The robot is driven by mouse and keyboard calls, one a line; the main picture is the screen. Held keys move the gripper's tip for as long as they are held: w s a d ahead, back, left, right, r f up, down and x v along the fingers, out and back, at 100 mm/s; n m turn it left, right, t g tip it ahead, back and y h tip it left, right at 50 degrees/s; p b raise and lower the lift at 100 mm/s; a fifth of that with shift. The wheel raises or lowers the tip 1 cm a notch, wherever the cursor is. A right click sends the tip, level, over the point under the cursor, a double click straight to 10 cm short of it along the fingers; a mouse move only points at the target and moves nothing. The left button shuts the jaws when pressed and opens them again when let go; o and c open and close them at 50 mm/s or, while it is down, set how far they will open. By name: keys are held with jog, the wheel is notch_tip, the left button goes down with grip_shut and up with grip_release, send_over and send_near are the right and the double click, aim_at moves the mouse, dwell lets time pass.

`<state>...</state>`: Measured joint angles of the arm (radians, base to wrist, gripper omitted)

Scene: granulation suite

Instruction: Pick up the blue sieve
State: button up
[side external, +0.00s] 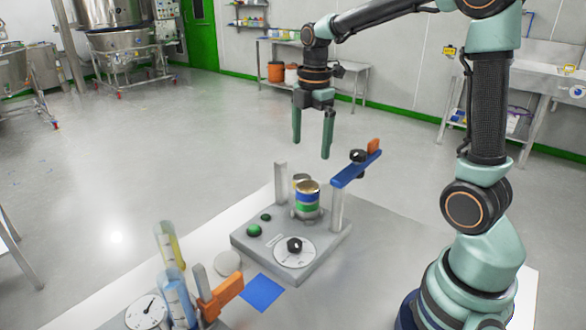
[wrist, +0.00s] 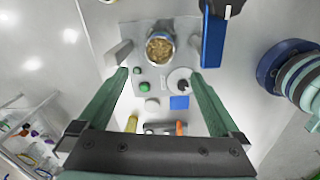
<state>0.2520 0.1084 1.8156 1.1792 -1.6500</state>
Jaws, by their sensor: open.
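The blue sieve (side external: 307,198) shows as a blue band near the top of a short round stack, under a pale gold rim and above a green band (side external: 307,208). The stack stands upright on a grey shaker base (side external: 255,240). In the wrist view the stack's open top holds brown granules (wrist: 159,48). My gripper (side external: 311,149) is open and empty, fingers pointing down, above the stack and apart from it. In the wrist view the stack lies beyond the fingertips (wrist: 160,73), roughly centred between them.
A blue bar (side external: 352,170) with a black knob and orange end sits on a post right of the stack. Another post (side external: 281,183) stands left. A black-knobbed dial (side external: 294,250) is in front. A blue square (side external: 262,292) and an orange-handled device (side external: 222,296) lie nearer.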

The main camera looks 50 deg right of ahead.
aim_at(309, 185)
jog(key=shift+n, duration=0.7)
jog(key=f, duration=1.3)
jog(key=shift+w+d, duration=0.3)
jog(key=shift+d, duration=0.05)
jog(key=c, duration=1.4)
